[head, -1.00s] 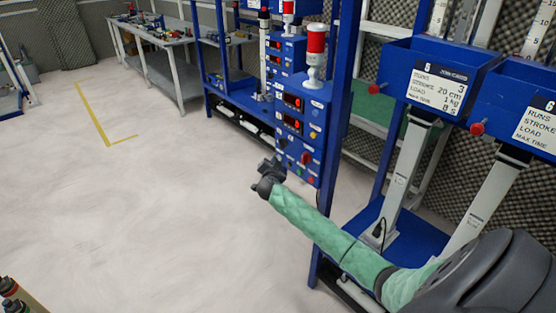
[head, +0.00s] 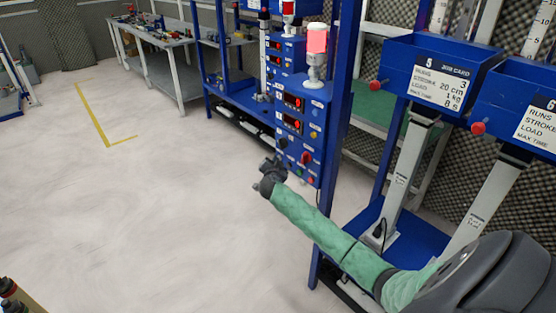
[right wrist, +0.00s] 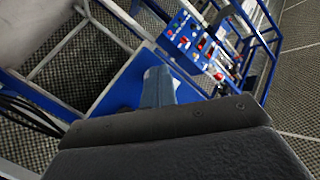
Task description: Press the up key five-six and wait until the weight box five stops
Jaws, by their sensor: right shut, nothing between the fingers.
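Weight box five (head: 400,68) is a blue box with a white job card marked 5, above a pale column at the right of the head view. The control panel (head: 311,145), a blue post with buttons and red displays, stands left of it. My right gripper (head: 273,163) is shut and empty at the left side of the panel's lower part. I cannot tell whether it touches a key. The up key five-six cannot be made out. A red beacon (head: 317,40) on the panel glows. The right wrist view shows the panel's buttons (right wrist: 195,40) beyond the dark gripper body.
Weight box six (head: 492,92) hangs beside box five at the right edge. A blue frame post (head: 341,110) stands just right of the panel. Benches (head: 170,60) with parts stand at the back. The pale floor (head: 130,210) on the left is open.

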